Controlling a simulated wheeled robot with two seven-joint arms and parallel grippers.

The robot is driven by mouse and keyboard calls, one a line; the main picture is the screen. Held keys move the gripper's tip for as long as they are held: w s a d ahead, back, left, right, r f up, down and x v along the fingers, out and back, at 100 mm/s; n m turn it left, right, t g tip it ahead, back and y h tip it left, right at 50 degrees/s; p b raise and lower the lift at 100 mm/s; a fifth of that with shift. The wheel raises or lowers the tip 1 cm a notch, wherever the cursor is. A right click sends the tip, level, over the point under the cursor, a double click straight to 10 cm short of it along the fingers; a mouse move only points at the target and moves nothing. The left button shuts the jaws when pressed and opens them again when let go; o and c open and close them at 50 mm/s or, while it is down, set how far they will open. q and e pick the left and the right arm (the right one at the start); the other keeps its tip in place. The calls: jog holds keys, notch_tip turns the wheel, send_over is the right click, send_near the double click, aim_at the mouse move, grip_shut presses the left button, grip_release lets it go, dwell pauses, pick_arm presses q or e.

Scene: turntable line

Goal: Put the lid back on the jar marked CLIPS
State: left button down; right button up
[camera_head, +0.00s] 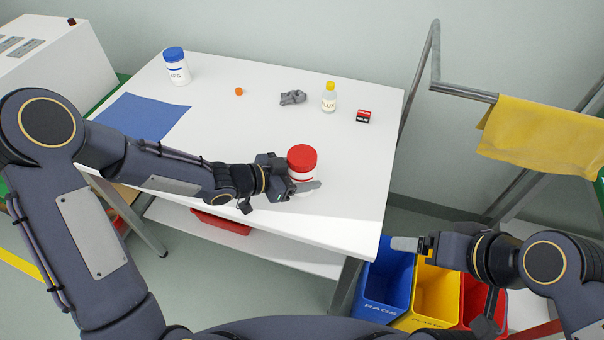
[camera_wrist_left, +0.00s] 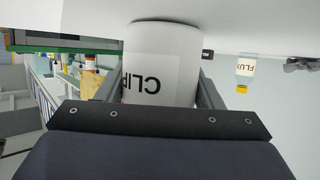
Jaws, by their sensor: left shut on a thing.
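The jar marked CLIPS (camera_head: 300,176) stands on the white table near its front edge, with a red lid (camera_head: 302,156) on its top. My left gripper (camera_head: 304,185) is around the jar body below the lid, shut on it. In the left wrist view the white jar (camera_wrist_left: 175,65) is between the two fingers, its lettering upside down and partly cut off; its lid end is hidden behind my gripper (camera_wrist_left: 160,95). My right gripper (camera_head: 405,243) is off the table's right front corner, above the bins, seen edge-on, its opening unclear.
A blue-lidded jar (camera_head: 177,70) and a blue mat (camera_head: 140,117) are at the left. An orange piece (camera_head: 239,91), a grey part (camera_head: 292,97), a FLUX bottle (camera_head: 329,99) and a small red-black box (camera_head: 363,116) lie behind. Bins (camera_head: 386,280) stand below right.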

pick_arm(q)
jog(key=shift+f, duration=0.15)
jog(key=shift+c, duration=2)
grip_release()
jog(key=shift+a+r, duration=0.1)
jog(key=shift+r, duration=0.25)
jog(key=p+v, duration=0.3)
jog(key=v, duration=0.8)
jog(key=shift+s+a, duration=0.3)
